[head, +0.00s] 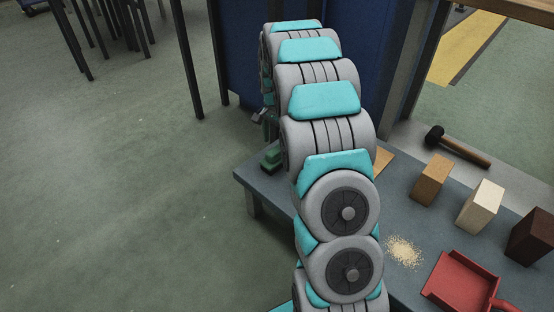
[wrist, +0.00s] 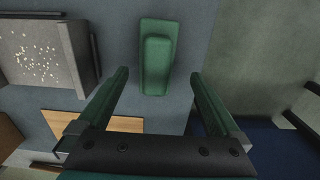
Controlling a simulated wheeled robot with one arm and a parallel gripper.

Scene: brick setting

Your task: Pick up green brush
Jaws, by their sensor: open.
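The green brush (head: 271,160) lies on the grey low table near its far left corner in the head view, partly hidden by my arm. In the wrist view the green brush (wrist: 157,62) lies lengthwise up the picture, with a raised narrower block on a wider base. My gripper (wrist: 159,74) is open and empty, its two green fingers spread wide. In the picture, the fingertips lie to the left and right of the brush's near end, with a gap on each side. The height above the brush is hard to tell.
The wrist view shows a grey bin (wrist: 45,55) with pale bits and a flat wooden piece (wrist: 95,121). Open floor lies left.

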